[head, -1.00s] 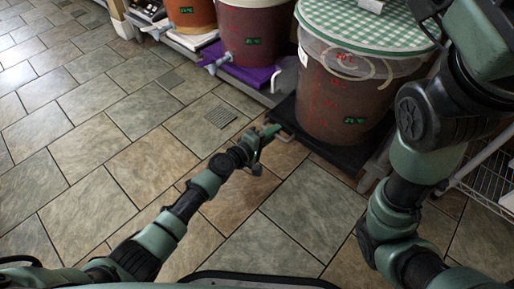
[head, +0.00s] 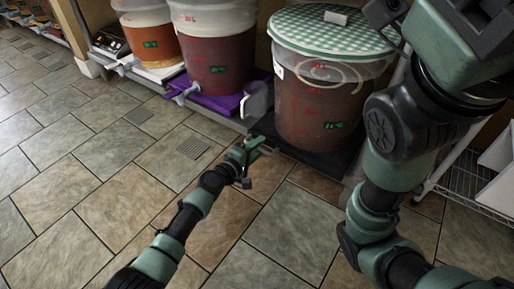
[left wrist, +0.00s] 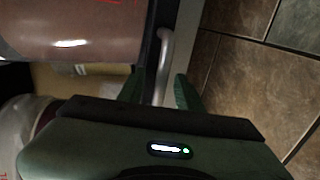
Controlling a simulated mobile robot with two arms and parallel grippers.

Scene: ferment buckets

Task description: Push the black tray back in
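The black tray (head: 312,158) lies low under a large tub (head: 315,105) of dark red contents with a green checkered lid. Its front edge sticks out over the floor tiles. My left gripper (head: 251,151) is just in front of the tray's front left corner, low over the floor. In the left wrist view its two green fingers (left wrist: 161,92) stand apart, with a pale curved bar (left wrist: 165,62) between them near the tray's dark edge. Whether they touch the bar I cannot tell.
To the left stand a dark red tub (head: 212,50) on a purple tray (head: 222,101) and an orange tub (head: 150,38) on a white one. A wire rack (head: 465,185) is at the right. The tiled floor (head: 100,150) in front is clear.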

